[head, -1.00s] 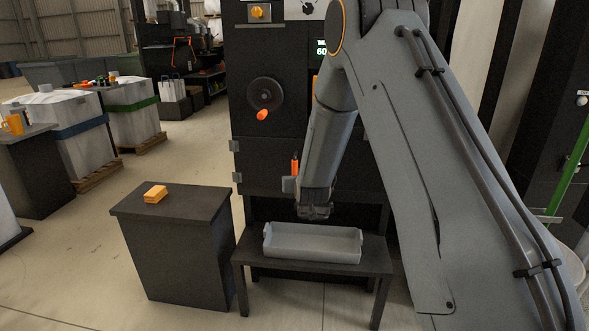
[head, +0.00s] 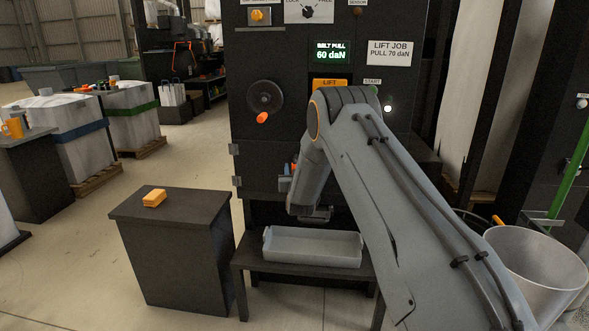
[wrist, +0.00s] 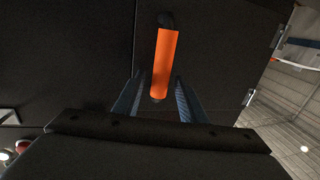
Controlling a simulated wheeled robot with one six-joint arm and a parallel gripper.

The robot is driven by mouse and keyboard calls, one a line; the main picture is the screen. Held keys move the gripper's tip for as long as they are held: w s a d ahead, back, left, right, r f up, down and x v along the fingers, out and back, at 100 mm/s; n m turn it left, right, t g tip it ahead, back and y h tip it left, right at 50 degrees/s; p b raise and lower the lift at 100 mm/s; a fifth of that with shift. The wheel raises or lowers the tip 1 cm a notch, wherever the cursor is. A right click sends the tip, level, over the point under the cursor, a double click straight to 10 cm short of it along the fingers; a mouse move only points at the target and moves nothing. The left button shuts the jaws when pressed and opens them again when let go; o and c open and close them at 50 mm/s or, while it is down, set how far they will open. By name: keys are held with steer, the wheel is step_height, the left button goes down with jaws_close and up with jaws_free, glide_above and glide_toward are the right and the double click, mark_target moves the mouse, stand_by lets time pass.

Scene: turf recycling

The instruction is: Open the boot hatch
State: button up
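The boot hatch (head: 262,170) is the dark lower panel of the black machine, with hinges (head: 237,166) on its left edge. It looks closed. Its upright orange handle (head: 294,167) is mostly hidden behind my gripper (head: 286,181) in the head view. In the wrist view, the orange handle (wrist: 165,62) stands out in front of the dark hatch face (wrist: 95,60). My gripper (wrist: 158,84) is open, with one blue-grey finger on each side of the handle. Gaps show between the fingers and the handle.
A grey tray (head: 312,259) sits on a low dark table (head: 250,262) below the hatch. A dark cabinet (head: 172,245) with an orange block (head: 154,197) stands to the left. A handwheel (head: 264,97) is above the hatch. A grey bin (head: 540,262) stands at right.

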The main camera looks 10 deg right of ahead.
steer(key=shift+w, duration=0.4)
jaws_close()
steer(key=shift+s, duration=0.15)
